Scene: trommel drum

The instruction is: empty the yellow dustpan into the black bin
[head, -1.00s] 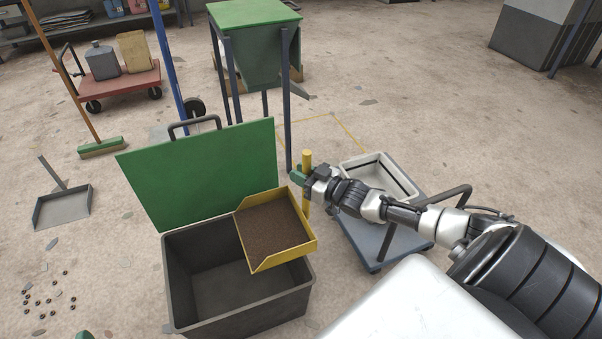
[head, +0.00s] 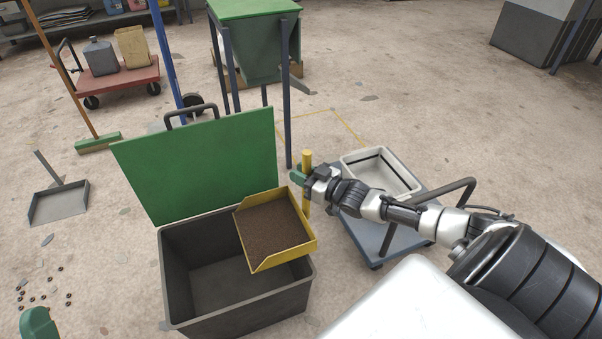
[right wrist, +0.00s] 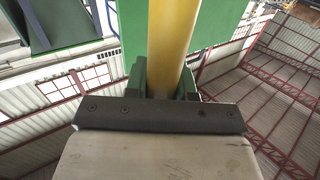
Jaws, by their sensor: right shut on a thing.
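The yellow dustpan (head: 297,252) holds a layer of dark brown grains (head: 270,230) and hangs over the right part of the open black bin (head: 240,311). It looks roughly level. The part of the bin's inside that I see looks empty. My right gripper (head: 303,178) is shut on the dustpan's upright yellow handle; the handle also shows between the green fingers in the right wrist view (right wrist: 172,50). A green tip of my left gripper (head: 38,323) shows at the lower left edge; its jaws cannot be made out.
The bin's green lid (head: 200,165) stands open behind it. A dolly (head: 375,235) with a pale tray (head: 385,160) is at the right, beneath my right arm. A green hopper on legs (head: 255,45) stands behind. A grey dustpan (head: 60,203) and several small parts lie on the floor at left.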

